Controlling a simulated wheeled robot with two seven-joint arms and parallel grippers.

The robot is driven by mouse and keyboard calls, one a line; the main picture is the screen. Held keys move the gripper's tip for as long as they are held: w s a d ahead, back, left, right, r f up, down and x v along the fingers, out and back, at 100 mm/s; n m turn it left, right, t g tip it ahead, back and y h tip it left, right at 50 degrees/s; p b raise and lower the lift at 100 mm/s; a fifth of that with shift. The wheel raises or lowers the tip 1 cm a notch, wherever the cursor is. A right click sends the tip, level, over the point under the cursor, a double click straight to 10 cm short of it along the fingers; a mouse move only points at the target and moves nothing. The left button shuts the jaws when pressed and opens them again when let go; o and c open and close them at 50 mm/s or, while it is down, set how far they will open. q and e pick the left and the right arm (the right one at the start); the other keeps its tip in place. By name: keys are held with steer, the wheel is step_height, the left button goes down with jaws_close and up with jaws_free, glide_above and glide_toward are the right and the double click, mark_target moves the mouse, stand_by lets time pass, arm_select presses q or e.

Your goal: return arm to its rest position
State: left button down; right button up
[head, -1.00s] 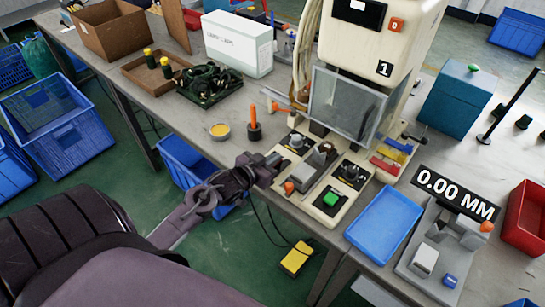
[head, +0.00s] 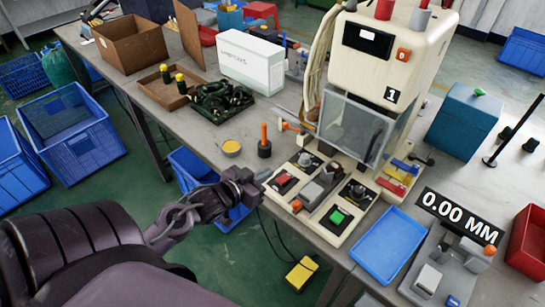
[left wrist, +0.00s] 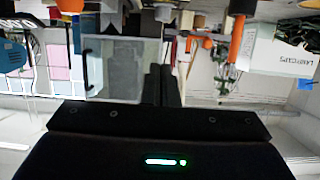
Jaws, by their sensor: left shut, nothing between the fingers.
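My left gripper (head: 259,179) is shut and empty. In the head view it is at the front edge of the workbench, just left of the control panel (head: 327,203) of the cream moulding machine (head: 391,50). In the left wrist view its closed fingers (left wrist: 163,86) point toward the machine's clear guard (left wrist: 122,65). The guard also shows in the head view (head: 353,128). My left arm (head: 180,222) comes in from the lower left. My right gripper is not in view.
An orange-handled tool (head: 264,140) and a small yellow-filled dish (head: 231,147) stand behind the gripper. A blue tray (head: 388,245) and a gauge reading 0.00 MM (head: 457,215) lie to the right. A blue bin (head: 190,170) and a yellow pedal (head: 301,273) are below the bench edge.

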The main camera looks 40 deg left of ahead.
arm_select(q)
steer(key=shift+s+r, duration=0.15)
steer(key=shift+s, duration=0.15)
steer(key=shift+d, duration=0.1)
stand_by(0.3)
